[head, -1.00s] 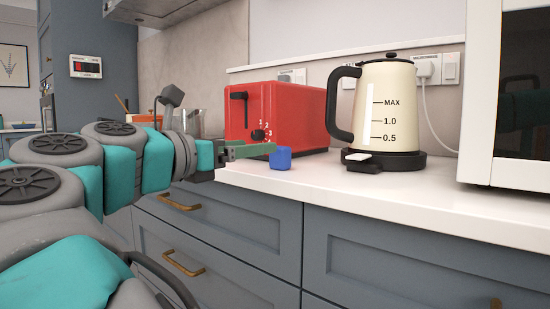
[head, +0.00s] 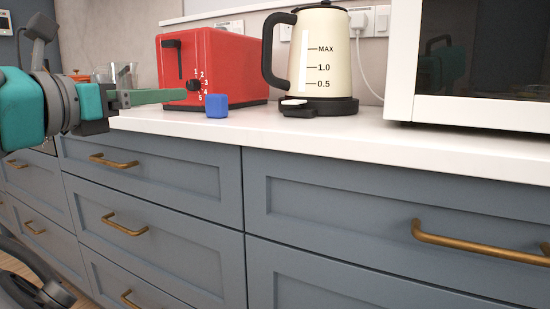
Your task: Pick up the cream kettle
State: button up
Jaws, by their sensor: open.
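The cream kettle (head: 332,62) stands upright on its black base (head: 318,106) on the white counter. Its black handle (head: 271,50) faces left, and its side carries MAX, 1.0 and 0.5 marks. My gripper (head: 170,96) is at the left, in front of the red toaster, well apart from the kettle. It is open and holds nothing that I can see; it shows side-on, so one finger mostly hides the other.
A red toaster (head: 228,62) stands left of the kettle. A white microwave (head: 400,70) stands close on the right. Bare counter (head: 290,132) lies before the kettle. Drawers with brass handles (head: 470,242) are below.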

aim_at(319, 68)
jog(key=k+j, duration=0.3)
jog(key=k, duration=0.15)
jog(key=k+j, duration=0.25)
jog(key=k, duration=0.2)
